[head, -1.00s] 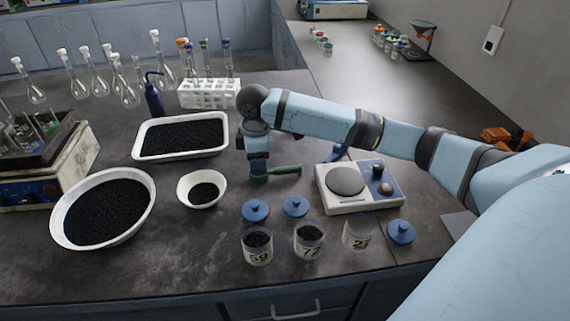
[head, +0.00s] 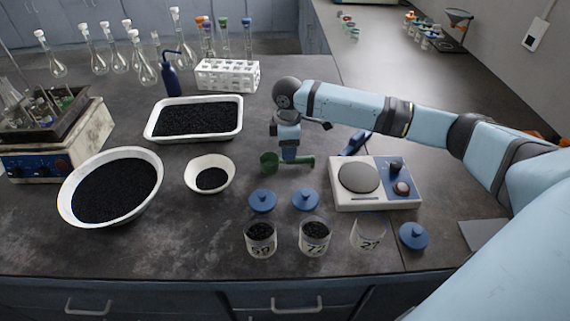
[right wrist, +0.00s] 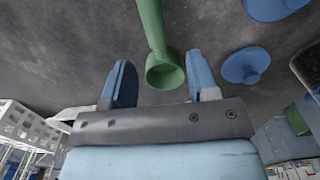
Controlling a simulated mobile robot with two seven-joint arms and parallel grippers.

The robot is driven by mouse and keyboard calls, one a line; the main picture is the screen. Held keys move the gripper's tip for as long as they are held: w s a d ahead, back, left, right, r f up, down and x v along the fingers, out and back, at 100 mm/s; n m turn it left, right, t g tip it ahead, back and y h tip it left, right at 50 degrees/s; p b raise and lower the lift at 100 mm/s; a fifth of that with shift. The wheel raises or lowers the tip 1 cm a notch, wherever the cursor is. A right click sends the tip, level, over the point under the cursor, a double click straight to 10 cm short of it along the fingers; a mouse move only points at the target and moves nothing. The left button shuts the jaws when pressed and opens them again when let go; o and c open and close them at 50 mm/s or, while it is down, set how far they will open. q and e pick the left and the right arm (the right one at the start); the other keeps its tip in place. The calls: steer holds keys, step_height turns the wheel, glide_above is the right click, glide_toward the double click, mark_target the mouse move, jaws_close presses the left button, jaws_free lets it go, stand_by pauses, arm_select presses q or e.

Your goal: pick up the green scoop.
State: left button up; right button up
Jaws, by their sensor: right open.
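The green scoop (head: 270,161) lies on the dark bench between the small white bowl and the balance, its cup to the left and its handle (head: 307,161) to the right. My right gripper (head: 289,157) points down over the handle, just right of the cup, and hides part of it. In the right wrist view the right gripper (right wrist: 160,62) is open, with the scoop (right wrist: 152,25) showing between its two blue fingers and apart from both. Whether the fingertips reach down to handle height is unclear. My left gripper is not in view.
The balance (head: 417,194) stands to the right. Blue lids (head: 262,201) and labelled jars (head: 261,240) stand in front. A small white bowl (head: 228,176), a large bowl (head: 67,207) and a tray (head: 150,134) of black grains lie left. A white rack (head: 228,76) stands behind.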

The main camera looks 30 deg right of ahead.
steer(key=shift+w+f+b, duration=0.15)
steer(key=shift+f+b, duration=0.25)
steer(key=shift+f, duration=2.35)
jaws_close()
step_height(320, 180, up, 20)
steer(key=p, duration=0.2)
steer(key=shift+r, duration=0.1)
